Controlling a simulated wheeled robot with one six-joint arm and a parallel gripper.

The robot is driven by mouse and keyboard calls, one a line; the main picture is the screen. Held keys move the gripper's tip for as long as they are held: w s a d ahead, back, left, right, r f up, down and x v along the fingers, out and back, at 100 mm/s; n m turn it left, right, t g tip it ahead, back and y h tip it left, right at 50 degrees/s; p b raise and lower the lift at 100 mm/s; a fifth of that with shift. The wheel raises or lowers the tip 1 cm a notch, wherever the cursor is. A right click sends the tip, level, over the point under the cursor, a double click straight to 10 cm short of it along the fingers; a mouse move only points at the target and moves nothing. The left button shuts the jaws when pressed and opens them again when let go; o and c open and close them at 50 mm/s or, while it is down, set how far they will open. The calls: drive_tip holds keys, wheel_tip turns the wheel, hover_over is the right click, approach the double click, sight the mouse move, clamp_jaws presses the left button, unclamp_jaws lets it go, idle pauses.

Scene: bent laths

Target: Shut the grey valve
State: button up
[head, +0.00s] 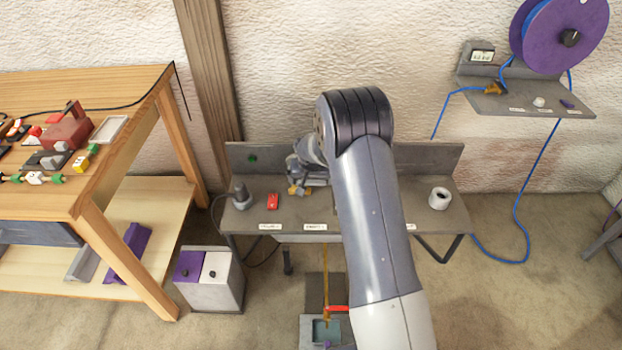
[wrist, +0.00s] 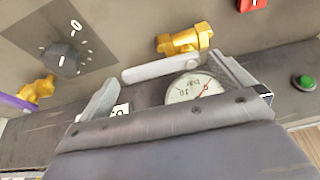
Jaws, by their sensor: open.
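The grey valve is a brass body (wrist: 185,40) with a long grey lever (wrist: 158,69), at the upper middle of the wrist view. The lever runs roughly along the same direction as the brass body. Brass also shows below my gripper in the head view (head: 299,190). My gripper (head: 306,168) is over the left part of the wall shelf. In the wrist view its two fingers (wrist: 165,70) are apart, one to each side of the lever's span. I cannot tell whether they touch the lever. A round dial gauge (wrist: 190,88) shows between the fingers, partly hidden.
A second brass valve with a purple lever (wrist: 14,103) and a black knob (wrist: 65,62) are at left. A green button (wrist: 304,82) and red block (head: 272,201) are nearby.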

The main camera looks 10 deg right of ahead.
drive_tip(key=c, duration=1.2)
drive_tip(key=shift+f, duration=0.1)
